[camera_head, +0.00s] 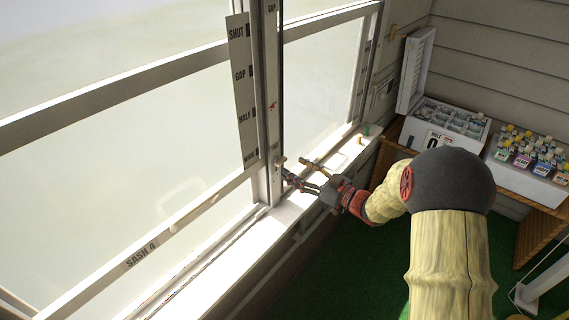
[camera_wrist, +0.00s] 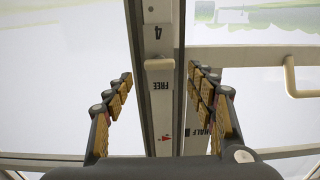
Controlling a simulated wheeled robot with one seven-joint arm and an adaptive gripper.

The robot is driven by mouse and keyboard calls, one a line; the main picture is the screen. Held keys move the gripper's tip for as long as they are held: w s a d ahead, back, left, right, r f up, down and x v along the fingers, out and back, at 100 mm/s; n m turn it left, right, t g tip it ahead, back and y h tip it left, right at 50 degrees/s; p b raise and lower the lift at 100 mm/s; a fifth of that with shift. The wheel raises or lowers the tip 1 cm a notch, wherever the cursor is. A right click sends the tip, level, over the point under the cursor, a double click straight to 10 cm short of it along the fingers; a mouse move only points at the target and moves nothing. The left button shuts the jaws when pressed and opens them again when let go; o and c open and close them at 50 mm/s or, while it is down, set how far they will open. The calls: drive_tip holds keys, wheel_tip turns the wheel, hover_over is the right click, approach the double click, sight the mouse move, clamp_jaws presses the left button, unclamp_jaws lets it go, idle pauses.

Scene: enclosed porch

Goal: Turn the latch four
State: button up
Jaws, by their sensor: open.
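Latch four is a small cream bar-shaped handle (camera_wrist: 159,63) on a white window post, lying crosswise in the wrist view. A "4" is printed above it and an upside-down "FREE" below it. In the head view the latch (camera_head: 279,160) shows small on the post, just beyond the fingertips. My gripper (camera_head: 293,179) is open and empty close to the post. In the wrist view my gripper (camera_wrist: 160,75) has one finger on each side of the latch, with gaps on both sides. I cannot tell whether the fingertips reach its depth.
A sash labelled "SASH 4" (camera_head: 140,255) lies left of the post, with a scale plate (camera_head: 243,90) reading SHUT, GAP, HALF. A cream pull handle (camera_wrist: 291,77) is right of my fingers. The white sill (camera_head: 285,215) runs below. Boxes of small bottles (camera_head: 530,165) stand on a shelf at right.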

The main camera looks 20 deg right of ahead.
sight(283, 162)
drive_tip(key=shift+b+x, duration=0.35)
drive_tip(key=shift+x, duration=2.4)
drive_tip(key=c, duration=0.3)
drive_tip(key=c, duration=0.7)
drive_tip(key=shift+c, duration=0.8)
